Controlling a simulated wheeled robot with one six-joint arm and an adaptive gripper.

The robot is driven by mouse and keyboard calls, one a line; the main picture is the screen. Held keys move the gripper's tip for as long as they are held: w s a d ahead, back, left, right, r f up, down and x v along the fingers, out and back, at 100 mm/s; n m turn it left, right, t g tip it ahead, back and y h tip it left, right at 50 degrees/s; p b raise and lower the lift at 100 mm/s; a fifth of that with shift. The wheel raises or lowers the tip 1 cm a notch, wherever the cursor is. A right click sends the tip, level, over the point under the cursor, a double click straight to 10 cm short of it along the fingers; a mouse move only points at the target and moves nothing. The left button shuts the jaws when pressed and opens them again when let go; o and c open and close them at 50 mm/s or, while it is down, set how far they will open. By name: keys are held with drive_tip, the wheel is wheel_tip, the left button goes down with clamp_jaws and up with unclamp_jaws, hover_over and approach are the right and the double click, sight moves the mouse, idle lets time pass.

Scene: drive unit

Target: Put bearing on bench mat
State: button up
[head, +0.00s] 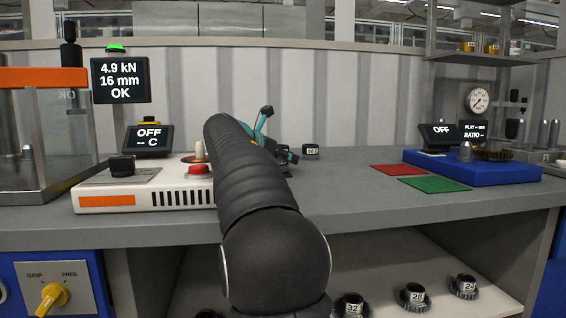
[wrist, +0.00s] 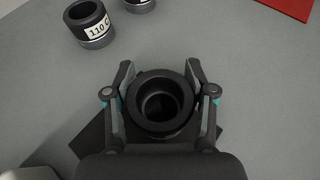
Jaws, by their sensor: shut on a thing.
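In the wrist view my gripper (wrist: 160,82) is shut on a dark round ring with a central hole, which I take as the bearing (wrist: 183,97). One finger is on its left side and one on its right. A dark flat patch (wrist: 95,142) shows partly beneath the gripper; I cannot tell whether it is the bench mat or shadow, or whether the bearing touches it. In the head view my gripper (head: 272,140) is over the grey bench, mostly behind my arm, and the bearing is hidden there.
A red mat (head: 398,169) and a green mat (head: 434,185) lie to the right, before a blue unit (head: 480,170). A white heater (head: 145,190) stands left.

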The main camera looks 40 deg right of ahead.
idle(0.3)
drive_tip(key=o, duration=1.1)
drive_tip(key=shift+r, duration=0.1)
drive_tip(key=shift+s+a+r, duration=0.1)
drive_tip(key=shift+a+r, duration=0.05)
drive_tip(key=shift+a, duration=0.15)
drive_tip(key=p+v, duration=0.1)
drive_tip(key=v, duration=1)
drive_tip(key=shift+a+r+p, duration=0.1)
drive_tip(key=shift+a+p, duration=0.05)
drive_tip(key=shift+p, duration=0.2)
